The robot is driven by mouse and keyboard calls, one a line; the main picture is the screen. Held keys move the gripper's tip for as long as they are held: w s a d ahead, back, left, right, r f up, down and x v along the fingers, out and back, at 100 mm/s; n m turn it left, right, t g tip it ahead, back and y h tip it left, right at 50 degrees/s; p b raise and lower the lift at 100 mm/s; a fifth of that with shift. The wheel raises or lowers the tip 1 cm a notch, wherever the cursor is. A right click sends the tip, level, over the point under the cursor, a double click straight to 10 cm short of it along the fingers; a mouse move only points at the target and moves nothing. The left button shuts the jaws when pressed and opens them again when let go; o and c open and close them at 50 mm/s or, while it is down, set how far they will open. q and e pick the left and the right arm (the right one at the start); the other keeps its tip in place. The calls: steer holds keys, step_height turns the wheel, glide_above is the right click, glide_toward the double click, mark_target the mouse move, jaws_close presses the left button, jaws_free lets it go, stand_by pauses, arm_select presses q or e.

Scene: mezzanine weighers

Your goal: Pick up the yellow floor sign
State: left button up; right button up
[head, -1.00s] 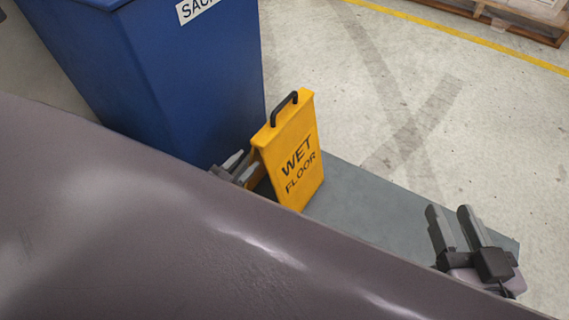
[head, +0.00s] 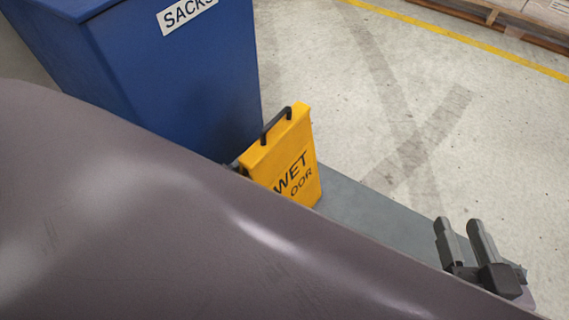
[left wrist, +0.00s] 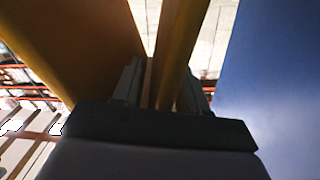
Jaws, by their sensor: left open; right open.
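The yellow floor sign (head: 283,158), marked WET FLOOR with a black handle (head: 276,122) on top, stands upright beside a blue bin. My own arm hides its lower left part. In the left wrist view, one yellow panel of the sign (left wrist: 178,50) passes between the fingers of my left gripper (left wrist: 160,88), which is open. Another yellow panel (left wrist: 75,40) lies outside the left finger. In the head view the left gripper is almost wholly hidden. My right gripper (head: 463,240) is open and empty at the lower right, well apart from the sign.
The blue bin (head: 185,85), labelled SACKS, stands close behind and left of the sign. A grey mat or platform (head: 375,208) extends to the sign's right. Concrete floor (head: 330,90) beyond is clear. A pallet (head: 500,18) lies at the far upper right.

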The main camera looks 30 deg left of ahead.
arm_select(q)
steer(key=shift+w, duration=0.25)
steer(key=shift+s, duration=0.1)
jaws_close()
stand_by(1.1)
steer(key=shift+r, duration=0.15)
